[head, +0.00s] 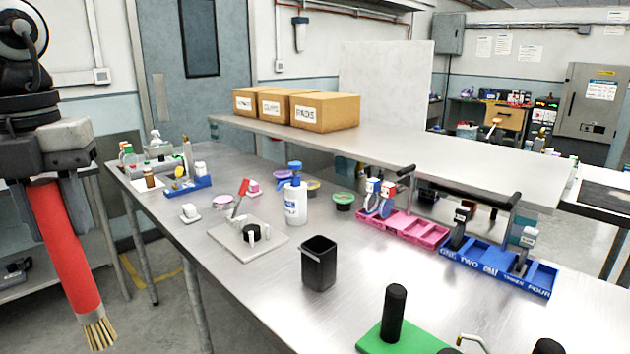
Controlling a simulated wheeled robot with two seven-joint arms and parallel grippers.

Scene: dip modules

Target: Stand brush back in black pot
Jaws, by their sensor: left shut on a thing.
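My left gripper (65,165) is at the left of the head view, shut on the red handle of the brush (68,250). The brush hangs with its tan bristles down, tilted a little, left of the table's edge and over the floor. The black pot (319,263) is a square, open-topped container standing upright near the middle of the metal table (260,320). No brush shows in it, though its inside bottom is hidden. The brush is well apart from the pot, to its left. My right gripper is not in view.
Pink (405,229) and blue (497,269) trays sit to the right. A green base with a black post (394,315) is in front. Bare table surrounds the pot.

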